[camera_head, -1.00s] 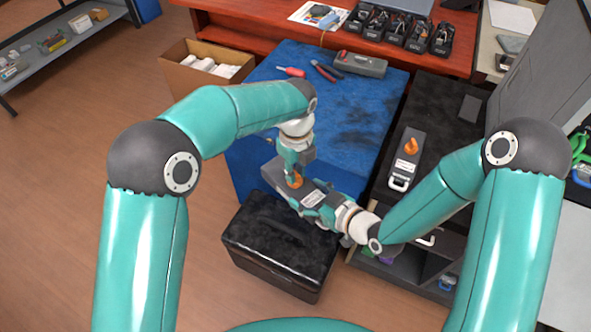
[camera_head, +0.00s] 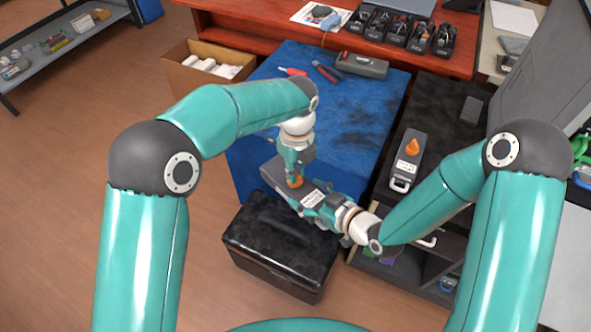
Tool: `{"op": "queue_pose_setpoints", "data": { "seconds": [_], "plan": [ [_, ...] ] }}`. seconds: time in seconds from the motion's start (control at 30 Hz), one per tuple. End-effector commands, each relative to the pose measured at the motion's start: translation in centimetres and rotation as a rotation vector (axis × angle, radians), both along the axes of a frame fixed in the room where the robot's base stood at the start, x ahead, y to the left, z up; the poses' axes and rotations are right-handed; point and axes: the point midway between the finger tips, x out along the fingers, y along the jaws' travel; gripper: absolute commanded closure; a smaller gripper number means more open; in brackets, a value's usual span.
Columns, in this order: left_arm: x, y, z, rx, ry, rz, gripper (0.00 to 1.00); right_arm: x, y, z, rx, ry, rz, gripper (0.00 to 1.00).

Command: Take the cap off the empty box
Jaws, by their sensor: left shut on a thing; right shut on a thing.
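A grey toner box (camera_head: 275,173) with a white label is held above the front edge of the blue-covered table. My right gripper (camera_head: 316,198) is shut on the box at its right end. An orange cap (camera_head: 295,182) sits on top of the box. My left gripper (camera_head: 295,174) points down from above and is shut on the cap, hiding most of it. I cannot tell whether the cap still touches the box. A second grey box (camera_head: 406,160) with an orange cap (camera_head: 412,146) and a white label stands on the dark surface to the right.
A black lidded case (camera_head: 280,247) stands just in front of the table, below my grippers. The blue table (camera_head: 350,115) holds pliers (camera_head: 327,72), a red-handled tool (camera_head: 292,71) and another grey box (camera_head: 362,65). A cardboard box (camera_head: 190,75) with white items is behind left.

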Motion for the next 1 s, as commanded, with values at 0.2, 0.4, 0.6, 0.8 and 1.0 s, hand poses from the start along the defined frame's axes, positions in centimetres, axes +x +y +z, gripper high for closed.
{"op": "queue_pose_setpoints", "data": {
  "seconds": [0.2,0.4,0.6,0.8,1.0],
  "plan": [
    [0.4,-0.7,1.4,-0.022,-0.021,0.000,1.00,-0.8,0.7,-0.4,-0.007,0.014,0.031,0.90],
    [0.4,-0.6,2.0,-0.019,-0.021,0.001,1.00,-0.7,0.7,-0.4,-0.005,0.012,0.029,0.90],
    [0.3,-0.4,2.4,-0.014,-0.015,0.001,1.00,-0.5,0.4,-0.2,-0.003,0.006,0.020,0.90],
    [0.3,-0.3,2.3,-0.011,-0.012,0.001,1.00,-0.3,0.3,-0.1,-0.003,0.004,0.015,0.90],
    [0.3,-0.3,2.6,-0.010,-0.011,0.001,1.00,-0.3,0.3,-0.1,-0.002,0.004,0.014,0.90]
  ]
}}
